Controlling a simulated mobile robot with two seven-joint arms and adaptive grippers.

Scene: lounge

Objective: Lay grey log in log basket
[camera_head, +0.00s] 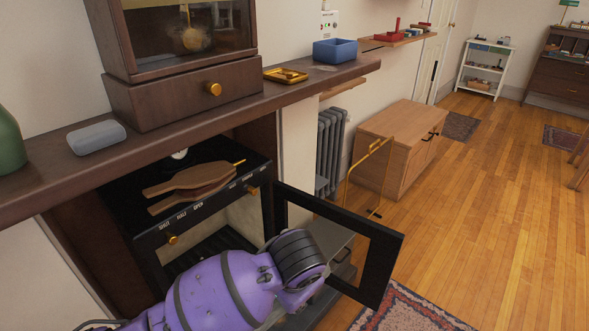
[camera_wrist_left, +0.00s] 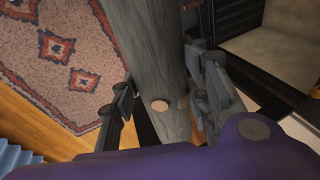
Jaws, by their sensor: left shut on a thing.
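The grey log (camera_wrist_left: 153,45) runs lengthwise through the left wrist view, with round pale knot ends on its bark. My left gripper (camera_wrist_left: 162,92) is shut on it, one finger on each side. In the head view my purple left arm reaches past the stove front to the open stove door; its fingers are hidden behind the wrist, and I cannot clearly make out the log there. A thin brass frame (camera_head: 365,165) stands beyond the door, before the wooden cabinet; it may be the log basket's handle, its lower part mostly hidden. My right gripper is not in view.
The black stove door (camera_head: 382,265) stands open beside my left arm. A patterned rug (camera_head: 400,308) and clear wooden floor lie to the right.

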